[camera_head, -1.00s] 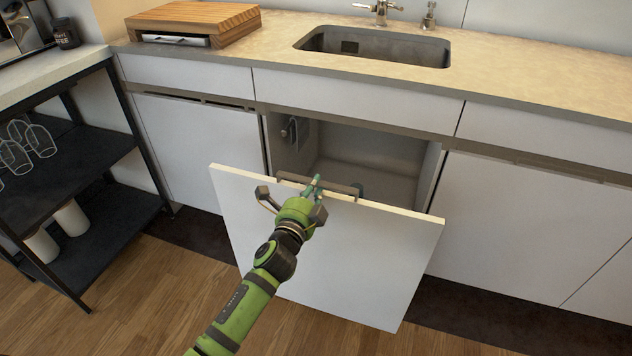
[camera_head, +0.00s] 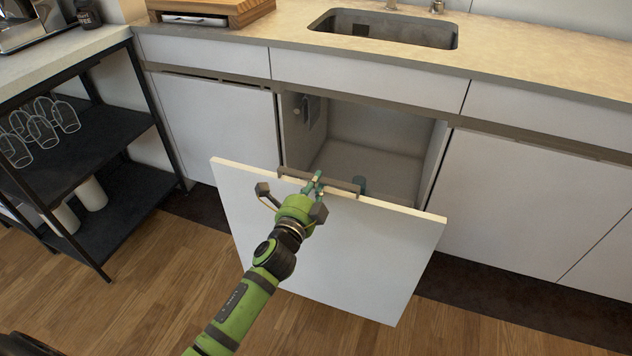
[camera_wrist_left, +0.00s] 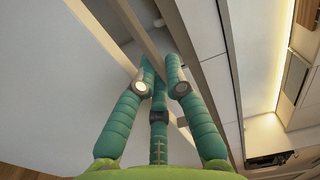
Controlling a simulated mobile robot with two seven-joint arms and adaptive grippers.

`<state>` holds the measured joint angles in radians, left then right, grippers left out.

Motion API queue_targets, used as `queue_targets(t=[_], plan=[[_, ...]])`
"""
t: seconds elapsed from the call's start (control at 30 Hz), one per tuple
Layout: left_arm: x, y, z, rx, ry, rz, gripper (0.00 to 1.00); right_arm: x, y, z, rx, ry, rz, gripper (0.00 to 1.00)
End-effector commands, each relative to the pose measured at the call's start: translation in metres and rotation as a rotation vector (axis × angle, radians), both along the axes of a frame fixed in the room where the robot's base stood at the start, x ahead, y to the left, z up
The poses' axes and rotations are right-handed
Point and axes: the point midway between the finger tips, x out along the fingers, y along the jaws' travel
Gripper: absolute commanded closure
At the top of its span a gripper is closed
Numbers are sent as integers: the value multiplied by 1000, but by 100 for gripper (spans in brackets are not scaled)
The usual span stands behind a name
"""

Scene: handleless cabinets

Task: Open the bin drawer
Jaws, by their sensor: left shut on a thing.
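The bin drawer's white front (camera_head: 330,245) stands out from the cabinet below the sink, with the cabinet's inside (camera_head: 375,155) showing behind it. My left gripper (camera_head: 316,184) is at the top edge of the front, at the dark strip (camera_head: 345,186) along it. It is shut on that edge. In the left wrist view my green fingers (camera_wrist_left: 160,85) close around a long bar-like edge (camera_wrist_left: 130,45). My right gripper is not in view.
The counter with a sink (camera_head: 385,28) and a wooden block (camera_head: 215,10) runs above. A black shelf rack (camera_head: 110,150) with glasses stands at the left. The wooden floor (camera_head: 170,270) in front is clear. Closed white cabinet fronts (camera_head: 530,205) flank the opening.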

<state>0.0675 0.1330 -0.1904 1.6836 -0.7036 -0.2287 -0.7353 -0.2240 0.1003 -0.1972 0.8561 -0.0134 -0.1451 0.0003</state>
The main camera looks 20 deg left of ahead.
Motion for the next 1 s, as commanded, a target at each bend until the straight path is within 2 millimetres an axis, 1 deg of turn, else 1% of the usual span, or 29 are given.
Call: queue_targets(t=[0.2,0.23,0.27,0.5,0.57,0.67,0.77,1.0], plan=[[0,1,0,0,1,2,100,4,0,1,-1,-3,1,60],[0,1,0,0,1,2,80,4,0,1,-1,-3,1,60],[0,1,0,0,0,2,78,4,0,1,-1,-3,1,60],[0,0,0,0,0,1,78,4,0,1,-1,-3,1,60],[0,0,0,0,0,1,78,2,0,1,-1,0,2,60],[-5,0,-1,0,1,0,78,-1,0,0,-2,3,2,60],[-18,1,-2,0,3,0,78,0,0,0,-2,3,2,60],[-70,2,-2,0,4,0,78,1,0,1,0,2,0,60]])
